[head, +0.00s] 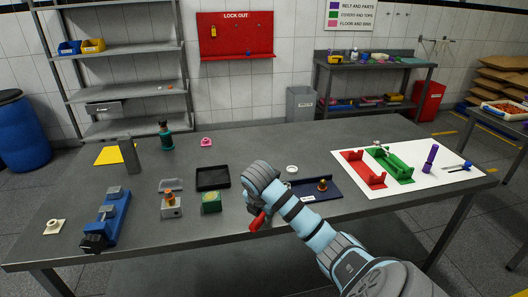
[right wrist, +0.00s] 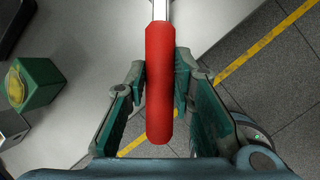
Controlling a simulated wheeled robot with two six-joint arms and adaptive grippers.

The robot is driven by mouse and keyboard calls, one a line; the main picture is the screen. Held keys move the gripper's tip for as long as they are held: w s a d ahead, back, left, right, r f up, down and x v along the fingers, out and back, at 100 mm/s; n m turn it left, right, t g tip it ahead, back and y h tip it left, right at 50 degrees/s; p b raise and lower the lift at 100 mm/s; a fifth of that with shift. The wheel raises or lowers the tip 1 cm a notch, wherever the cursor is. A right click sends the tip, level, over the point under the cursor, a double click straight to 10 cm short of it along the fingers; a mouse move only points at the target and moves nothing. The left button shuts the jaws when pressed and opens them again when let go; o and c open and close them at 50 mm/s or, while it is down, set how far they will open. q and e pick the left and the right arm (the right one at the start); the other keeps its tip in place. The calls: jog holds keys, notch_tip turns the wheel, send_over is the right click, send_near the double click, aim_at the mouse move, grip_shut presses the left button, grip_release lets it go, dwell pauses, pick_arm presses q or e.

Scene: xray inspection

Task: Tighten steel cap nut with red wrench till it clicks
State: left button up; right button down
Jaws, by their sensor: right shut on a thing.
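My right gripper (head: 262,212) is near the front edge of the grey table. It is shut on the red wrench (head: 257,222), of which only a little red shows in the head view. In the right wrist view the red handle (right wrist: 159,85) lies between the teal finger pads, its steel shaft (right wrist: 160,9) running out of the top of the picture. The wrench's head is out of view. I cannot make out the steel cap nut for certain. A grey metal fixture (head: 171,211) with an orange-brown knob stands left of the gripper. My left gripper is not in view.
A green block (head: 211,207) with a yellow top and a black tray (head: 213,184) stand left of my gripper. A blue vise-like fixture (head: 110,226) lies further left. A navy tray (head: 330,205) is right. The table's back middle is mostly clear.

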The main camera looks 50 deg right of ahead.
jog(key=shift+r, duration=0.25)
notch_tip(320, 180, up, 4)
jog(key=p, duration=0.4)
jog(key=shift+r, duration=0.1)
dwell(0.4)
